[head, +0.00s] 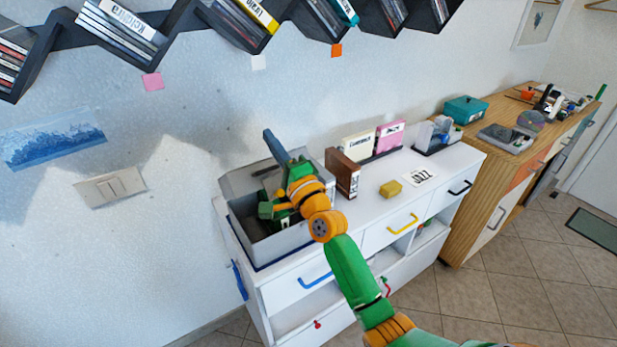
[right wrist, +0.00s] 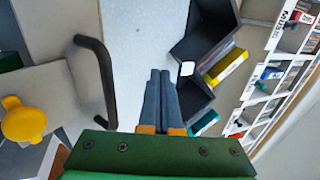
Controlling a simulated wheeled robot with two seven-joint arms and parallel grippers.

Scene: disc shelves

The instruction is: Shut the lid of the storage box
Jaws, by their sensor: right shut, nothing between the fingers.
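The grey storage box (head: 288,243) stands on the left end of the white cabinet. Its lid (head: 236,184) is raised at the back, near the wall, so the box is open. My right gripper (head: 271,140) is above the box in front of the lid, its blue fingers pointing up, shut and empty. In the right wrist view the shut fingers (right wrist: 163,98) are to the right of a dark bar handle (right wrist: 97,80) on a grey panel, apart from it in the picture. My arm hides part of the box and lid. My left gripper is out of view.
Zigzag disc shelves (head: 181,22) hang above. A wooden cabinet (head: 478,175) stands at the right; tiled floor is clear in front.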

